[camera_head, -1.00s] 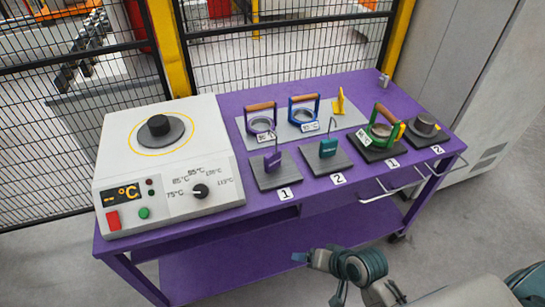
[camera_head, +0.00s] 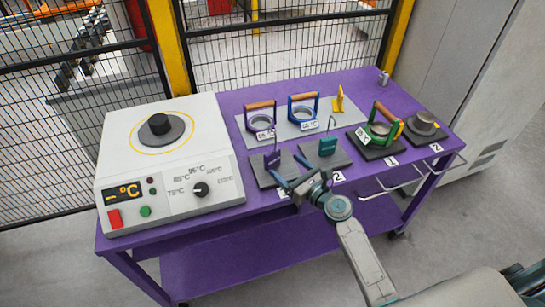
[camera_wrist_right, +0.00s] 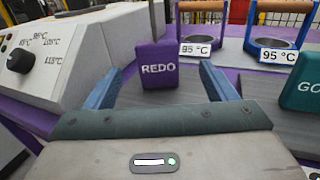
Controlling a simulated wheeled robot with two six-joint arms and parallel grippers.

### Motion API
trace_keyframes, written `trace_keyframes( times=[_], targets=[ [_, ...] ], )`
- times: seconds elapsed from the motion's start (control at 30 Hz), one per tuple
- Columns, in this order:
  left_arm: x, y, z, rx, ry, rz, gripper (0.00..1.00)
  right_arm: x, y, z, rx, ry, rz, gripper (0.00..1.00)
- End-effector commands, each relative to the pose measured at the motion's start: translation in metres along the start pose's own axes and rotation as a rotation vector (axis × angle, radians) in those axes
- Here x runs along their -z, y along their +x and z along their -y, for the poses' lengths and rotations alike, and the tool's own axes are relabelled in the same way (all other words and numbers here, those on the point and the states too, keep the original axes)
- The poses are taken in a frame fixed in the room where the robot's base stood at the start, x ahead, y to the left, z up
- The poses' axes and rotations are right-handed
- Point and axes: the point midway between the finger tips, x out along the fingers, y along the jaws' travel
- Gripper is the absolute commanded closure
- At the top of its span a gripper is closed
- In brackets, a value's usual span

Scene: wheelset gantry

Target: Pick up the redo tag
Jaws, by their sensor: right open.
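The redo tag is a purple block with white REDO lettering (camera_wrist_right: 158,66), standing on a dark square plate. In the head view the purple tag (camera_head: 272,160) stands on the left plate, with a thin wire hook above it. My right gripper (camera_head: 284,172) is open just in front of the tag. In the right wrist view my right gripper (camera_wrist_right: 160,85) has its blue fingers apart, one on each side of the tag, which shows between and beyond them. I cannot tell whether the tips reach past its front face. My left gripper is not in view.
A teal GO tag (camera_head: 327,146) stands on the plate to the right. Purple and blue wooden-handled rings (camera_head: 261,121) marked 95 °C stand behind. The white heater box (camera_head: 165,165) is close on the left.

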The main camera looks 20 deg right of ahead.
Motion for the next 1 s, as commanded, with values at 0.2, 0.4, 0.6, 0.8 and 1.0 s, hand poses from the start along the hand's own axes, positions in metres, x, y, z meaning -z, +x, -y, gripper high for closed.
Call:
trace_keyframes(
  times=[0.2,0.4,0.6,0.8,1.0],
  targets=[
    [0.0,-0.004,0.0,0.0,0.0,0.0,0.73,-0.001,0.024,-0.001,-0.001,-0.001,0.0,0.22],
    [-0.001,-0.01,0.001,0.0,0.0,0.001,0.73,-0.002,0.047,-0.003,-0.002,-0.001,0.0,0.22],
    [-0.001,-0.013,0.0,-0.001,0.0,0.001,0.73,0.0,0.072,-0.004,-0.003,-0.003,-0.001,0.22],
    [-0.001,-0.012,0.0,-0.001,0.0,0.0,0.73,0.001,0.076,-0.004,-0.003,-0.004,-0.001,0.22],
    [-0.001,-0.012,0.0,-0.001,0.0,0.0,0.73,0.001,0.075,-0.004,-0.003,-0.004,-0.002,0.45]
  ],
)
